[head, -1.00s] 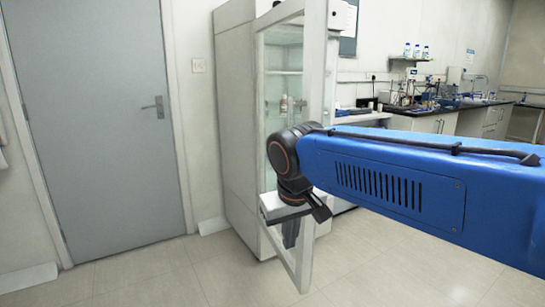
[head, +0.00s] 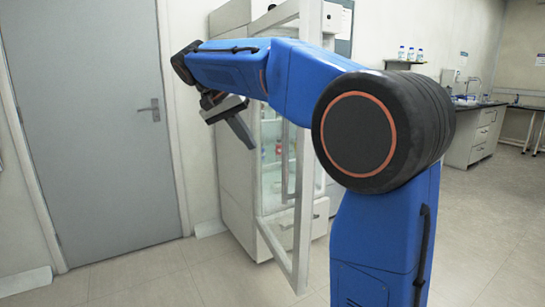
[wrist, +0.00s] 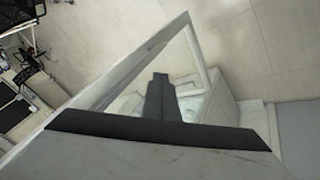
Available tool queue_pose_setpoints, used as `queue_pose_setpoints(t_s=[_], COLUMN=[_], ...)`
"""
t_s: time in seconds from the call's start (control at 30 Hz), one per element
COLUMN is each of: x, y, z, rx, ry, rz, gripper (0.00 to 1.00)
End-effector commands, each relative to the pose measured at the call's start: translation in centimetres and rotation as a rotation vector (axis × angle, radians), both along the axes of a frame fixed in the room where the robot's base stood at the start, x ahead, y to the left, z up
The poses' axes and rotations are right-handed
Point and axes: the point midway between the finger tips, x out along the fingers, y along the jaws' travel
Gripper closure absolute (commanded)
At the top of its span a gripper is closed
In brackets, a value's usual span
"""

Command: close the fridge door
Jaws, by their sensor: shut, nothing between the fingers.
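The fridge (head: 235,190) is a tall white cabinet left of centre in the head view, with bottles on its shelves. Its glass door (head: 302,215), in a pale frame, stands open and juts toward me. My gripper (head: 246,138) is shut and empty, raised in front of the fridge, to the left of the door frame's outer edge. In the wrist view my shut gripper (wrist: 160,82) points down, with the door frame (wrist: 192,50) around and below it. I cannot tell whether it touches anything. My arm hides the fridge's upper front.
A grey room door (head: 85,120) with a handle is on the left. Lab benches (head: 475,135) with bottles and equipment run along the right and back. The tiled floor (head: 165,270) in front of the fridge is clear.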

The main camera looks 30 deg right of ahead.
Motion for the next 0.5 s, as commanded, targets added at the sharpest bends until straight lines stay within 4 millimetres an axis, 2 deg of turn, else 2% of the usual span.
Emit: queue_pose_setpoints(t_s=[0.03,0.2,0.37,0.5], x=[1.1,3.0,3.4,3.3], y=[0.2,0.5,0.4,-0.5], z=[0.4,1.4,1.5,0.4], rx=[-0.016,-0.057,-0.068,-0.068], ry=[-0.004,-0.021,-0.025,-0.025], rz=[-0.026,-0.093,-0.113,-0.113], gripper=[1.0,1.0,1.0,1.0])
